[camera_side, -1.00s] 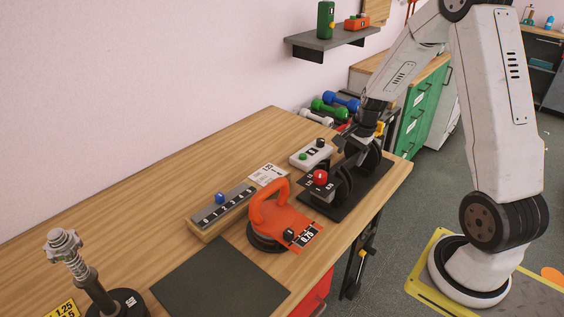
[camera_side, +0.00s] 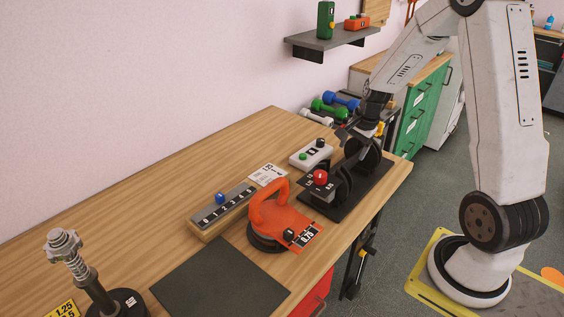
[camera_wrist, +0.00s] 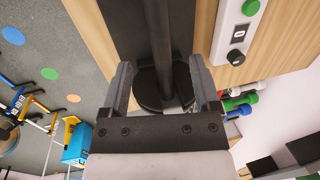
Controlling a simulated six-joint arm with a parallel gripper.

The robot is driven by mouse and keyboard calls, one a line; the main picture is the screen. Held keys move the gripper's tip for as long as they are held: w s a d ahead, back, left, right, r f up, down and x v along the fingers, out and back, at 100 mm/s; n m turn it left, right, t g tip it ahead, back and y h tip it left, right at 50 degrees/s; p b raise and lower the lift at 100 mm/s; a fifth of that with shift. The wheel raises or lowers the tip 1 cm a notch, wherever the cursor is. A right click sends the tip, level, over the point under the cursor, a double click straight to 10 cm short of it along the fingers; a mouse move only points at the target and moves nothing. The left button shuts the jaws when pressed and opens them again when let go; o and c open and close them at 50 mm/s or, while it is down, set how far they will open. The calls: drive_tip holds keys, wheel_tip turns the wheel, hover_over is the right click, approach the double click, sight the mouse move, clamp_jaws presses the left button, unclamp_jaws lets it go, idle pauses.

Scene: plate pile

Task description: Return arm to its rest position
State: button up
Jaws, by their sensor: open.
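My gripper (camera_side: 364,132) is above the far end of the black plate rack (camera_side: 345,200) on the wooden table, near the standing black plates (camera_side: 347,181). A red ball-topped part (camera_side: 320,177) sits at the near end of the rack.
An orange-handled disc (camera_side: 277,220) marked 0.75, a numbered slide block (camera_side: 222,211) and a white button box (camera_side: 311,154) stand nearby. A wall shelf (camera_side: 330,40) is above.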

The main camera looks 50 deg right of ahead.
drive_tip(key=a+n, duration=0.2)
drive_tip(key=a, duration=0.2)
drive_tip(key=s+a+r+n, duration=0.1)
drive_tip(key=a+n, duration=0.2)
drive_tip(key=a, duration=0.1)
drive_tip(key=a+r+n, duration=0.1)
drive_tip(key=a+n, duration=0.2)
drive_tip(key=a, duration=0.1)
drive_tip(key=shift+s+a, duration=0.15)
drive_tip(key=shift+s, duration=0.15)
drive_tip(key=s+a+n, duration=0.6)
drive_tip(key=a+n, duration=0.3)
drive_tip(key=a, duration=0.1)
drive_tip(key=shift+r+n, duration=0.25)
drive_tip(key=shift+n, duration=0.15)
